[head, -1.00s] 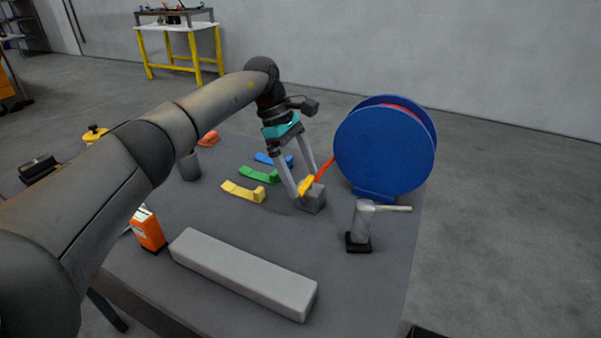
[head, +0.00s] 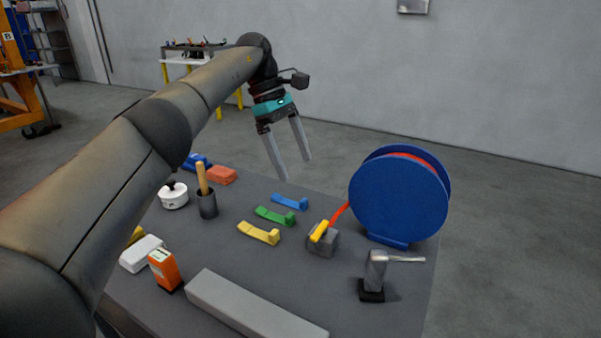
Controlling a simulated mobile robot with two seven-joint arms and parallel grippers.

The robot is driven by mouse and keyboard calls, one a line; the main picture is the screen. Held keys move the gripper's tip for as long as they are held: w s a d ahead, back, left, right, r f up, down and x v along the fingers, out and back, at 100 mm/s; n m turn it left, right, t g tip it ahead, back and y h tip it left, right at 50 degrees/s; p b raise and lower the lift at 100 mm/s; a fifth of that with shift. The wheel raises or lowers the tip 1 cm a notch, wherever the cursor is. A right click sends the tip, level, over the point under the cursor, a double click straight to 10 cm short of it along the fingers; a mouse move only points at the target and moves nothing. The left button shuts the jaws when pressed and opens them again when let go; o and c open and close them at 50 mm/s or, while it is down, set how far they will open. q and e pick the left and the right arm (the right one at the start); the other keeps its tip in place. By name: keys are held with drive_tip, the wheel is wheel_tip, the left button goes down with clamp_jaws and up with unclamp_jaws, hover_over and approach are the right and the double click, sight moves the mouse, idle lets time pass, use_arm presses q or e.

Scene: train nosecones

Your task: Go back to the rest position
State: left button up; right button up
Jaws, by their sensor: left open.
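My left gripper (head: 292,171) is open and empty. It hangs in the air above the back of the grey table (head: 300,269), fingers pointing down. Below it to the right, a small grey block (head: 323,245) with a yellow piece (head: 319,232) on it stands on the table. A red strip (head: 340,214) runs from there to the blue reel (head: 398,200). The gripper is apart from all of these. My right gripper does not show.
Blue (head: 290,202), green (head: 275,216) and yellow (head: 259,233) clips lie mid-table. A long grey bar (head: 255,307) lies in front. An orange device (head: 164,270), a dark cup (head: 207,205) and a white pot (head: 173,196) stand left. A grey tool (head: 375,270) stands right.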

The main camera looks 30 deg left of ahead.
use_arm(q)
drive_tip(key=shift+a+r, duration=0.2)
drive_tip(key=shift+r, duration=0.15)
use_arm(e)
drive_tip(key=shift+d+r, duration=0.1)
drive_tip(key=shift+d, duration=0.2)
